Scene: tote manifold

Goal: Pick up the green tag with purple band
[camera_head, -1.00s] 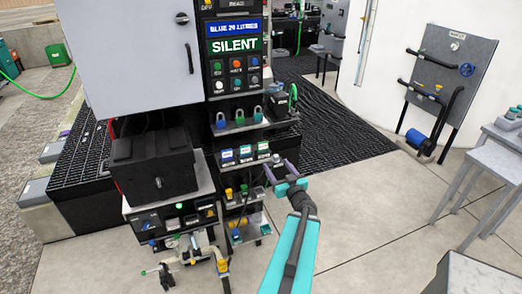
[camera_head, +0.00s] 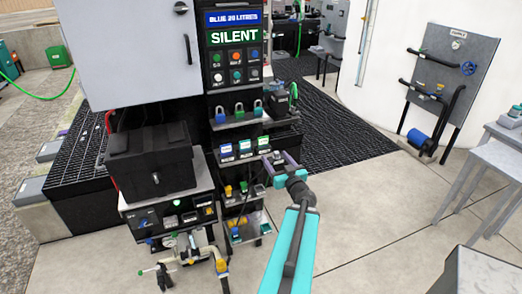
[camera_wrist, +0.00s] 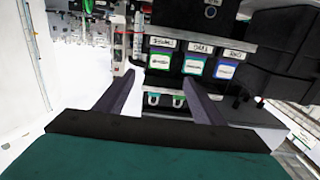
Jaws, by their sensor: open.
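Three tags stand in a row on a dark shelf. In the head view they are a green-edged tag (camera_head: 263,145), a middle tag (camera_head: 245,148) and a blue-edged tag (camera_head: 226,152). The wrist view shows the row reversed: the green tag (camera_wrist: 160,60) at left, a greenish middle tag (camera_wrist: 194,66), and a blue-purple tag (camera_wrist: 225,68) at right. I cannot clearly make out which green tag has the purple band. My gripper (camera_head: 275,160) is just in front of the shelf's right end. Its open fingers (camera_wrist: 165,88) show nothing between them in the wrist view, short of the tags.
A lower shelf (camera_head: 240,190) holds small yellow and dark items. A black box (camera_head: 150,162) stands left, above pipework (camera_head: 190,250). Open floor (camera_head: 340,225) lies right; a grey table (camera_head: 490,165) stands farther right.

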